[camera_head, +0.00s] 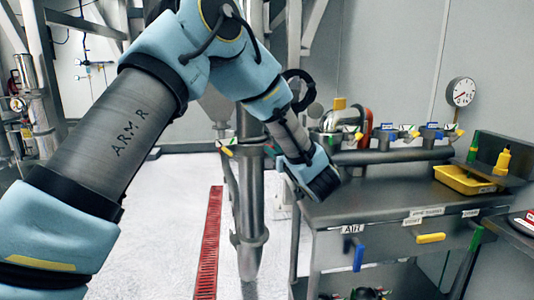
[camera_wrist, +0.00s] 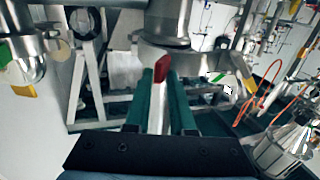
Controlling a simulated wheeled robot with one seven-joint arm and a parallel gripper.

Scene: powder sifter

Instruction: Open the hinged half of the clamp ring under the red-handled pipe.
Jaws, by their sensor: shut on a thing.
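In the wrist view my gripper (camera_wrist: 163,76) has its two green fingers on either side of a pale metal bar with a red tip (camera_wrist: 162,67), and it is shut on this bar. Just beyond the bar, a steel pipe (camera_wrist: 168,20) comes down to a wide, round metal part (camera_wrist: 200,64), which may be the clamp ring. I cannot tell whether its hinged half is open or closed. In the head view my gripper (camera_head: 320,182) is beside the bench's left end; its fingertips and the clamp ring cannot be made out.
A steel bench (camera_head: 375,203) with a yellow tray (camera_head: 463,181) stands right of my gripper in the head view. A vertical steel column (camera_head: 248,215) stands to its left. Orange hoses (camera_wrist: 268,78) and a metal vessel (camera_wrist: 285,145) are at right in the wrist view.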

